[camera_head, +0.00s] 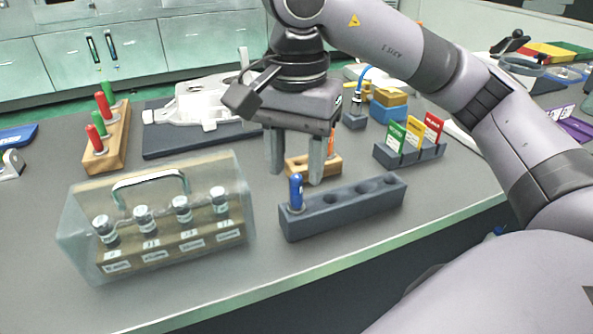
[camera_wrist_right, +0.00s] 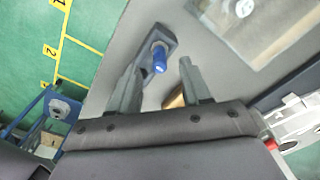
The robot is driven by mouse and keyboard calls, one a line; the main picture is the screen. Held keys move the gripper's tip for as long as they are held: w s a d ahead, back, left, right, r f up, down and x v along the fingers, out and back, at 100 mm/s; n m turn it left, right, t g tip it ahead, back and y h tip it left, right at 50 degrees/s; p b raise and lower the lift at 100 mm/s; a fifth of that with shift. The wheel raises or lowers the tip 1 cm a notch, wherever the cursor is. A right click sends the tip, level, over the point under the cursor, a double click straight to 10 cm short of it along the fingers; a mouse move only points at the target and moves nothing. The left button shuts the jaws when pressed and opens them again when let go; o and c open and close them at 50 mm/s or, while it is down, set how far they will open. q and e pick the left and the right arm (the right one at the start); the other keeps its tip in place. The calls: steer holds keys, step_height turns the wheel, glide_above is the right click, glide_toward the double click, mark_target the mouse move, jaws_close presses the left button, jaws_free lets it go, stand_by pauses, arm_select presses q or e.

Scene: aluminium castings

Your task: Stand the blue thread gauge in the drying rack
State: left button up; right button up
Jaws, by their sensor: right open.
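The blue thread gauge (camera_head: 296,191) stands upright in the left-end hole of a dark grey block with several round holes, which looks like the drying rack (camera_head: 345,212). The other holes in the rack look empty. My right gripper (camera_head: 296,177) is open above and just behind the gauge, fingers pointing down. In the right wrist view the gauge (camera_wrist_right: 160,57) shows between and just beyond the two open fingertips (camera_wrist_right: 159,67), with the rack (camera_wrist_right: 173,35) under it. I cannot tell whether a finger touches the gauge. My left gripper is not in view.
A clear case (camera_head: 75,215) with a handle and several vials stands left of the rack. A wooden block (camera_head: 118,135) with red and green gauges is farther left. A small wooden block (camera_head: 333,166) lies behind my fingers. A grey holder (camera_head: 425,152) with coloured cards stands right.

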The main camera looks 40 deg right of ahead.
steer(key=shift+r+p, duration=0.5)
steer(key=shift+r, duration=1.5)
steer(key=shift+r, duration=0.1)
